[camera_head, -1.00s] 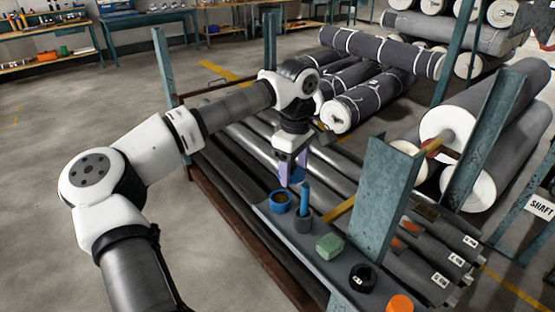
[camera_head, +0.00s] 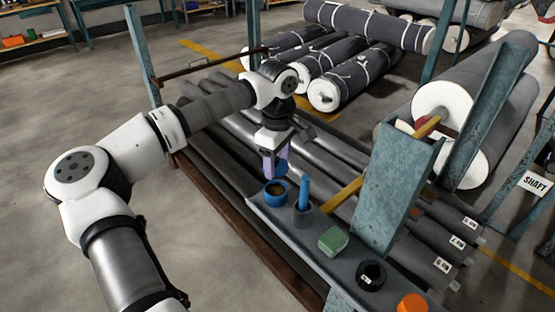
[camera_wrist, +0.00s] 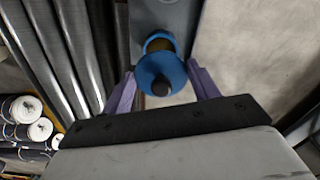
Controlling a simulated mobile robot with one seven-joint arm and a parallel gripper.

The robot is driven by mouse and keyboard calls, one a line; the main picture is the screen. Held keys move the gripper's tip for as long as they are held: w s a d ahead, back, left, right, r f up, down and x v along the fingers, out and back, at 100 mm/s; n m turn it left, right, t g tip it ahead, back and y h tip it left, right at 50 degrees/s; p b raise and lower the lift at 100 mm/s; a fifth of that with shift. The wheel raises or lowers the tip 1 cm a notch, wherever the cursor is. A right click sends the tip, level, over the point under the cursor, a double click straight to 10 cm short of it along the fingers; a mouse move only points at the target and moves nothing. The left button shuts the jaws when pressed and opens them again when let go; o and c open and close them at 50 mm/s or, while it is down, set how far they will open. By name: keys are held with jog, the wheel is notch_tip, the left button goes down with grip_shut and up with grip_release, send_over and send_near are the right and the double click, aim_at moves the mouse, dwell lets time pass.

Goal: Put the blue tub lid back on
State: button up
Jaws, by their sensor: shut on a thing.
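The open blue tub (camera_head: 275,196) stands at the far end of a narrow grey shelf, with brownish contents showing inside. My gripper (camera_head: 274,170) is shut on the blue lid (camera_head: 282,168), which is partly hidden by the purple fingers. The lid is just behind the tub in the head view and looks raised above it, apart from it. In the wrist view the round lid (camera_wrist: 161,82) with its dark knob sits between the fingertips (camera_wrist: 160,71). There it overlaps the near edge of the tub (camera_wrist: 160,39), whose far rim shows beyond.
A grey cup with a blue stick (camera_head: 303,208) stands close beside the tub. A green block (camera_head: 332,240), a black ring (camera_head: 371,275) and an orange item (camera_head: 412,304) follow along the shelf (camera_head: 312,256). A teal post (camera_head: 399,185) rises on the right. Dark rolls lie behind.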

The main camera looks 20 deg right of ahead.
aim_at(278, 170)
jog(key=shift+d, duration=0.1)
jog(key=shift+f+b, duration=2.25)
jog(key=shift+f, duration=0.6)
jog(key=shift+f+b, duration=0.2)
jog(key=shift+b, duration=0.25)
jog(key=shift+f+b, duration=0.5)
jog(key=shift+f, duration=0.15)
jog(key=o, duration=1.1)
jog(key=shift+c, duration=0.2)
jog(key=shift+r, duration=0.15)
notch_tip(278, 170, up, 14)
jog(key=shift+f+b, duration=0.2)
jog(key=shift+b, duration=0.25)
